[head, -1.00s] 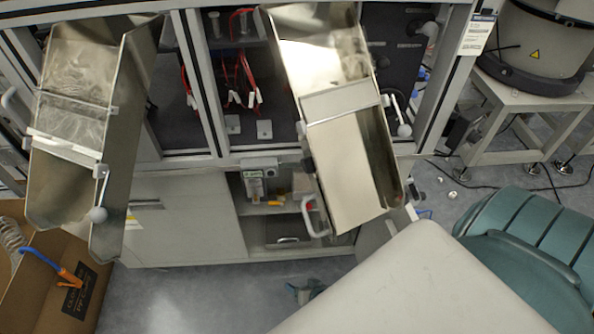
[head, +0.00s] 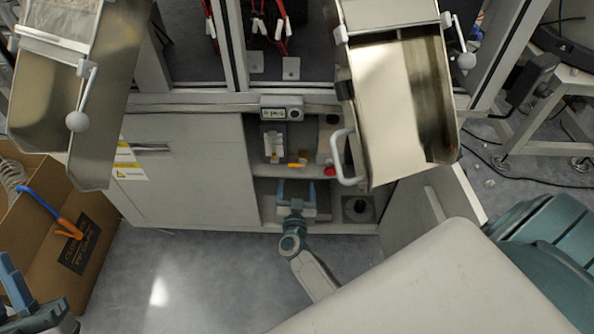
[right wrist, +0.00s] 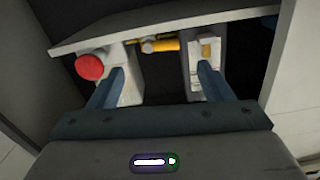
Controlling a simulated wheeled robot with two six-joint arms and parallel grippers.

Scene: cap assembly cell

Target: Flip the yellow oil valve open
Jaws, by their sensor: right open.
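In the right wrist view the yellow valve (right wrist: 160,45) shows between a red knob (right wrist: 89,67) and a white unit with a clear front (right wrist: 205,47). My right gripper (head: 297,187) is open and empty at the cabinet opening, just below the valve in the picture. Its two blue fingers (right wrist: 160,82) point towards the valve, and I see no contact. My left gripper (head: 28,298) shows only partly in the bottom left corner; its jaw opening is unclear.
Two metal chutes hang above, the left one (head: 48,117) and the right one (head: 400,110) with a white handle. The shelf edge (right wrist: 140,24) crosses close to the valve. A cabinet door (head: 432,205) stands open at right. A cardboard box (head: 35,245) is at left.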

